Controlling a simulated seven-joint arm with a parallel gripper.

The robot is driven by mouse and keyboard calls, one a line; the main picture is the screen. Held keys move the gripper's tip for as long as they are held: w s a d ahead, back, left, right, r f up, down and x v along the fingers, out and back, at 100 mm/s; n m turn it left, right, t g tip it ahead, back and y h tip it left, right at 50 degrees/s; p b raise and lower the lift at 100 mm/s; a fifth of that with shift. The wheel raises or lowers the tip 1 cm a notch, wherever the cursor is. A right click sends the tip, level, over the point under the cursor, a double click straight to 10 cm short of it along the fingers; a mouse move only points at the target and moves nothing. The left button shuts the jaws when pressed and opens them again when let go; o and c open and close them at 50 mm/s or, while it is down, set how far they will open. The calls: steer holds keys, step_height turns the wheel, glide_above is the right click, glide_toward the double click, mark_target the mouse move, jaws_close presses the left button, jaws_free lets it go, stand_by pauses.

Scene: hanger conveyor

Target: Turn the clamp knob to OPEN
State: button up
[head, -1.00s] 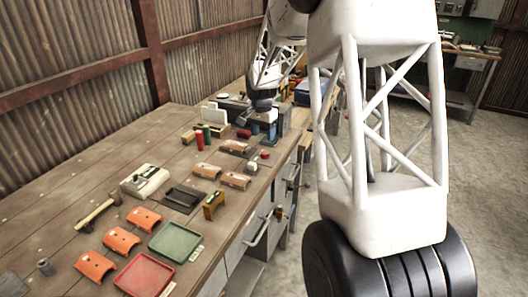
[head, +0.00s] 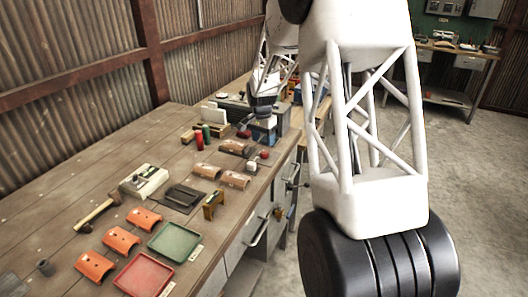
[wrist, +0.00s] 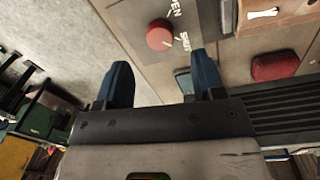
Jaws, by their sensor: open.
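The clamp knob (wrist: 160,36) is round and red. In the head view a small red knob (head: 264,155) shows near the bench's front edge. My gripper (wrist: 163,80) has two blue fingers, spread apart with nothing between them. The knob appears beyond the fingertips, roughly in line with the gap and apart from them. In the head view my gripper (head: 259,130) is above the bench near the knob, partly small and unclear.
A red block (wrist: 275,67) lies right of the knob in the wrist view. Red and green cylinders (head: 199,140) stand left of my gripper. Orange shells (head: 122,240), a green tray (head: 175,242) and a red tray (head: 144,276) lie toward the near end of the bench.

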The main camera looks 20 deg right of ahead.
mark_target(264, 152)
steer(key=shift+s+d+f, duration=0.1)
steer(key=shift+s+f, duration=0.05)
steer(key=shift+f, duration=2.8)
steer(key=shift+c, duration=0.2)
steer(key=c, duration=0.9)
